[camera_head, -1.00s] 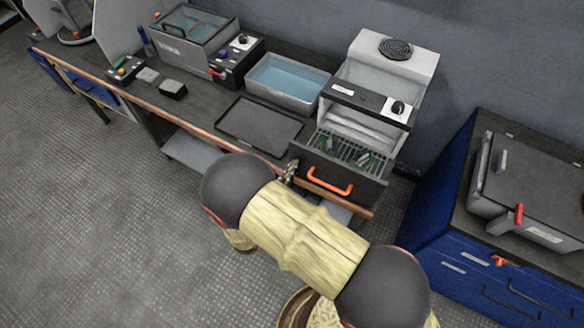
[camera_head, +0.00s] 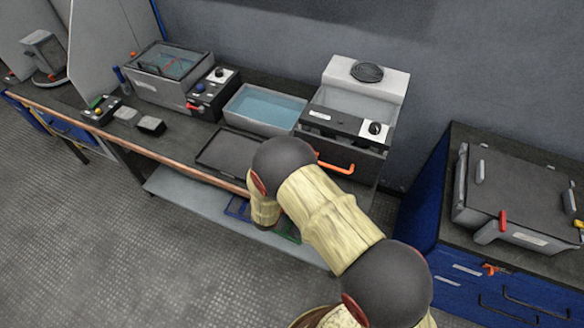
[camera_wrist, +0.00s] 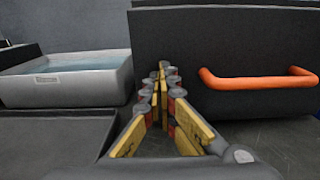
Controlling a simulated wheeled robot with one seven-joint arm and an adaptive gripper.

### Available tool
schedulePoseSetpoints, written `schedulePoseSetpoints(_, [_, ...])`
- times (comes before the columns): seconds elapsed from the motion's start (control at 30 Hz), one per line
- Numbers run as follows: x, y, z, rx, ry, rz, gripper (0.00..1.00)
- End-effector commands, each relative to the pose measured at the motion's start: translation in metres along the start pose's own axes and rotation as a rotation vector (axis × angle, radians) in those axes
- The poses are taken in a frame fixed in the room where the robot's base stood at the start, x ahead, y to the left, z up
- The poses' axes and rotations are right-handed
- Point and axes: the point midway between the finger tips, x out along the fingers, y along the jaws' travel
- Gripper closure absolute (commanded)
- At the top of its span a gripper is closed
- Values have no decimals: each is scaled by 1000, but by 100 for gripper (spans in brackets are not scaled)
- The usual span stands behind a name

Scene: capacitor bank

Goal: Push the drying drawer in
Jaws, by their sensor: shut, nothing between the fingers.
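The drying drawer's dark front (camera_head: 360,163) with its orange handle (camera_head: 335,167) sits close under the dryer (camera_head: 350,112) in the head view. No rack or drawer interior shows. In the wrist view the front (camera_wrist: 215,42) fills the upper right, with the orange handle (camera_wrist: 260,80) across it. My gripper (camera_wrist: 162,72) is shut and empty, its fingertips at the left part of the drawer front, left of the handle. I cannot tell whether they touch it. In the head view my arm hides my gripper and part of the drawer's left side.
A water basin (camera_head: 263,107) stands left of the dryer; it also shows in the wrist view (camera_wrist: 66,80). A flat dark tray (camera_head: 228,152) lies on the bench in front of it. A blue cabinet (camera_head: 425,205) stands to the right across a gap.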

Motion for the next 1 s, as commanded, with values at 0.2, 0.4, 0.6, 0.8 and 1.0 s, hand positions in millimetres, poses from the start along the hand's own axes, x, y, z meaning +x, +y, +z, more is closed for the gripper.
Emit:
schedulePoseSetpoints(0.2, [25,0,0,2,-1,-1,100])
schedulePoseSetpoints(0.4, [33,0,0,1,0,0,100])
schedulePoseSetpoints(0.6, [34,0,0,1,0,-1,100])
schedulePoseSetpoints(0.8, [34,1,1,3,-1,-1,100])
schedulePoseSetpoints(1.0, [24,6,1,1,-1,-1,100])
